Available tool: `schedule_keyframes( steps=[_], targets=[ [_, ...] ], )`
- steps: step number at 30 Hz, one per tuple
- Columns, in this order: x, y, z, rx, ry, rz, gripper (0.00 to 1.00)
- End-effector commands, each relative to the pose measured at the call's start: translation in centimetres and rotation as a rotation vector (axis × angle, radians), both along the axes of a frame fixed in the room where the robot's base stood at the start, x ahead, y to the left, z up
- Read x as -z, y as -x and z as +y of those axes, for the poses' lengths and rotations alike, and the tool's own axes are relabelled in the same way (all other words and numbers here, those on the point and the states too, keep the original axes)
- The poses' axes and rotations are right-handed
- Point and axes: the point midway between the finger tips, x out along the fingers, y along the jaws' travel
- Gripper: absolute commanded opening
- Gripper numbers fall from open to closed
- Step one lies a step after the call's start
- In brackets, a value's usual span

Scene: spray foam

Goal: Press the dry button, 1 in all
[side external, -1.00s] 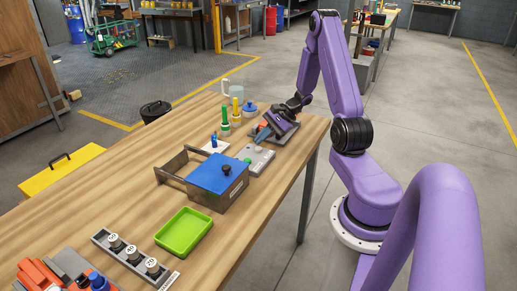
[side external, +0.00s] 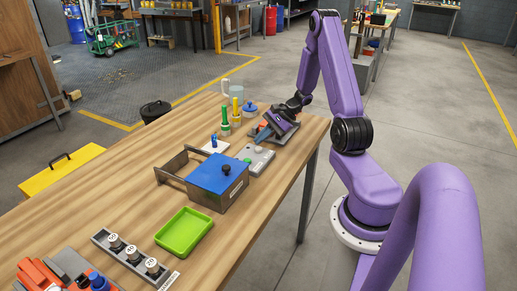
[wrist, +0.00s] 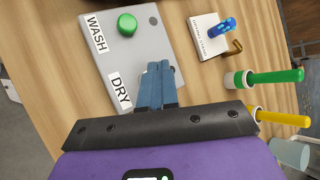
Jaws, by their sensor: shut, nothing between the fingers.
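The grey button panel (wrist: 135,50) carries the labels WASH (wrist: 96,33) and DRY (wrist: 121,92). A green button (wrist: 127,24) is beside WASH. No button shows beside DRY in the wrist view, where my fingers cover part of the panel. In the side view the panel (side external: 262,163) has the green button (side external: 248,160) and a greyish button (side external: 258,149) towards my gripper (side external: 257,140). My gripper also shows in the wrist view (wrist: 159,66), its blue fingers shut together and empty over the DRY end. I cannot tell whether the tips touch anything.
A blue-lidded box (side external: 216,176) stands close to the panel. Green-handled (side external: 225,118) and yellow-handled (side external: 236,108) tools stand in holders near my gripper. A white card (wrist: 207,40) with a blue item lies beside the panel. A green tray (side external: 184,232) is further forward.

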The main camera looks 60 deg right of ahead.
Motion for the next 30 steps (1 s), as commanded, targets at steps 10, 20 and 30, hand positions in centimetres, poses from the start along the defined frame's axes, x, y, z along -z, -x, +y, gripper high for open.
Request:
schedule_keyframes(
  steps=[10, 20, 30],
  targets=[
    [0.7, 0.0, 0.0, 0.0, 0.0, 0.001, 0.0],
    [0.9, 0.0, 0.0, 0.0, 0.0, 0.0, 0.0],
    [1.1, 0.0, 0.0, 0.0, 0.0, 0.0, 0.0]
  ],
)
